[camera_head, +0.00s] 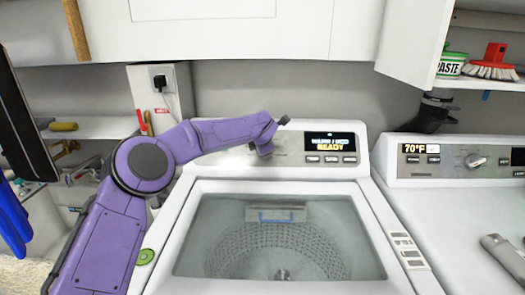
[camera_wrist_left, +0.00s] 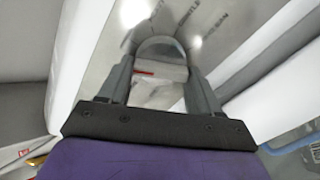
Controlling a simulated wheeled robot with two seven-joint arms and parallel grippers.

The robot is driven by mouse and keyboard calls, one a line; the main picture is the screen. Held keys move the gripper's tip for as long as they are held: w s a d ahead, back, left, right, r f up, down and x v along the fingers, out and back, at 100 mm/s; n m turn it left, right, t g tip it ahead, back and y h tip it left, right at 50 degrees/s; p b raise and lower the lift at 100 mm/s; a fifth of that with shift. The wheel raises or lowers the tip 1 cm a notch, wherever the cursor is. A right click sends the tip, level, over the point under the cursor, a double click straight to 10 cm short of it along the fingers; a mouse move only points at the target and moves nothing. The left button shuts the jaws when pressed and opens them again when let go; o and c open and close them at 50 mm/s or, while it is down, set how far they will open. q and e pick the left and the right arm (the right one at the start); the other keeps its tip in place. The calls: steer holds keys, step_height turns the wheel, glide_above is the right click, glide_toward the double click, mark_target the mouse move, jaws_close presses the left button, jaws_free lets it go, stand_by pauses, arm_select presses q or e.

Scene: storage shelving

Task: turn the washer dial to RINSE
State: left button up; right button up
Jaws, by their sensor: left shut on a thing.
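The washer (camera_head: 160,235) stands in the middle of the head view, with its control panel (camera_head: 373,135) at the back. Its display (camera_head: 337,142) is lit; the lower line reads READY. My left gripper (camera_head: 275,135) is at the panel, left of the display, and hides the dial there. In the left wrist view the round grey dial (camera_wrist_left: 160,72) sits between the fingers of my left gripper (camera_wrist_left: 162,88), which is shut on it. A red mark shows on the dial's left part. Lettering around the dial is too blurred to read surely. My right gripper is out of view.
A second machine (camera_head: 440,200) with its own dial (camera_head: 473,160) stands at the right. White cabinets (camera_head: 300,30) hang above.

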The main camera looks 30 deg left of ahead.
arm_select(q)
steer(key=n+b, duration=0.1)
steer(key=n, duration=0.1)
steer(key=n+b, duration=0.1)
steer(key=n, duration=0.1)
steer(key=n+b, duration=0.1)
steer(key=n, duration=0.1)
steer(key=shift+d+f+n+b, duration=0.15)
steer(key=shift+f+n+b, duration=0.1)
steer(key=shift+n+b, duration=0.1)
steer(key=shift+r+n+b, duration=0.15)
steer(key=shift+n+b, duration=0.95)
steer(key=shift+n, duration=0.85)
steer(key=shift+d, duration=0.1)
steer(key=o, duration=1)
steer(key=shift+s+d+r+b, duration=0.15)
steer(key=shift+s+r+b, duration=0.15)
steer(key=shift+b, duration=0.05)
steer(key=b+v, duration=0.2)
steer(key=v, duration=0.7)
steer(key=shift+s+d+r, duration=0.1)
steer(key=shift+s+r, duration=0.1)
steer(key=shift+r, duration=0.05)
